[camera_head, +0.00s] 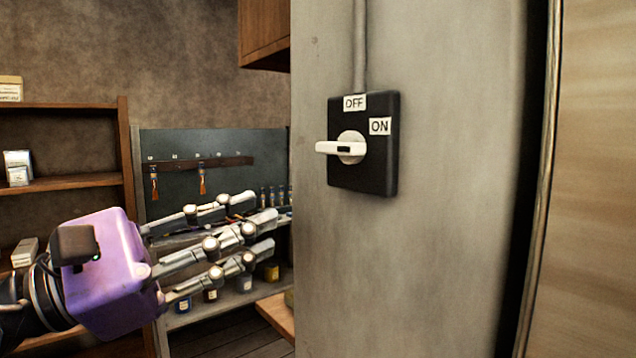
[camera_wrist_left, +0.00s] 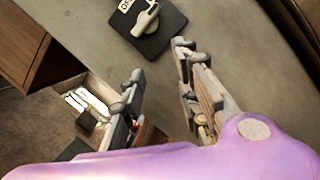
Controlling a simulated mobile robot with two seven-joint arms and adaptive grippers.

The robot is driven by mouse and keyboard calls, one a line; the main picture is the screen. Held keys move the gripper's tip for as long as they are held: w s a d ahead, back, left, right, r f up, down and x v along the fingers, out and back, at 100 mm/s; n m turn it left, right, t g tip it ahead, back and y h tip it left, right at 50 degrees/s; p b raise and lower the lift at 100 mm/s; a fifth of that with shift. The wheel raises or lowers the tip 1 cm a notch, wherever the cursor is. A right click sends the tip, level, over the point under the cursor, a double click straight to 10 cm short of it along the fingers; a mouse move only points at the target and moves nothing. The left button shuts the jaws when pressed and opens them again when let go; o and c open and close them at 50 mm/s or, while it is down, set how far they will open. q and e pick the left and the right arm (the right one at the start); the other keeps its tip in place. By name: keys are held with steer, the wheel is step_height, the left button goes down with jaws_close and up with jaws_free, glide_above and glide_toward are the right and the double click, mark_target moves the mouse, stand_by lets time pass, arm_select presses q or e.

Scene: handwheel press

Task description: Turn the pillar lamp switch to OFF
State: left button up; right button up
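The lamp switch is a black box (camera_head: 385,172) on the grey pillar (camera_head: 455,200), with a white rotary handle (camera_head: 343,148). The handle lies about horizontal, its long end out to the left. An OFF label (camera_head: 355,102) is above it and an ON label (camera_head: 380,126) at its upper right. My left gripper (camera_head: 258,222), purple with jointed grey fingers, is open and empty, left of and below the switch, apart from it. In the left wrist view the fingers (camera_wrist_left: 160,62) are spread, with the switch box (camera_wrist_left: 160,38) beyond them. My right gripper is not in view.
The pillar's left edge stands close to my fingertips in the head view. A conduit (camera_head: 360,45) runs up from the switch. Behind are a wooden shelf (camera_head: 70,106) and a workbench with a tool board (camera_head: 215,145). The pillar face around the switch is clear.

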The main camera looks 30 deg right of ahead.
mark_target(332, 148)
arm_select(q)
steer(key=s+d+r+m+t+y+b, duration=0.2)
steer(key=s+r+m+y, duration=0.1)
steer(key=r+m, duration=0.6)
steer(key=shift+m, duration=0.3)
steer(key=d, duration=0.2)
steer(key=d+p, duration=0.1)
steer(key=d, duration=0.1)
steer(key=d+f, duration=0.1)
steer(key=d, duration=0.1)
steer(key=shift+w, duration=0.35)
steer(key=shift+w+d+f+p, duration=0.1)
steer(key=shift+d+p, duration=0.2)
steer(key=shift+d, duration=0.3)
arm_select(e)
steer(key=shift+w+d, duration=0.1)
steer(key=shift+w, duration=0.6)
arm_select(q)
jaws_close()
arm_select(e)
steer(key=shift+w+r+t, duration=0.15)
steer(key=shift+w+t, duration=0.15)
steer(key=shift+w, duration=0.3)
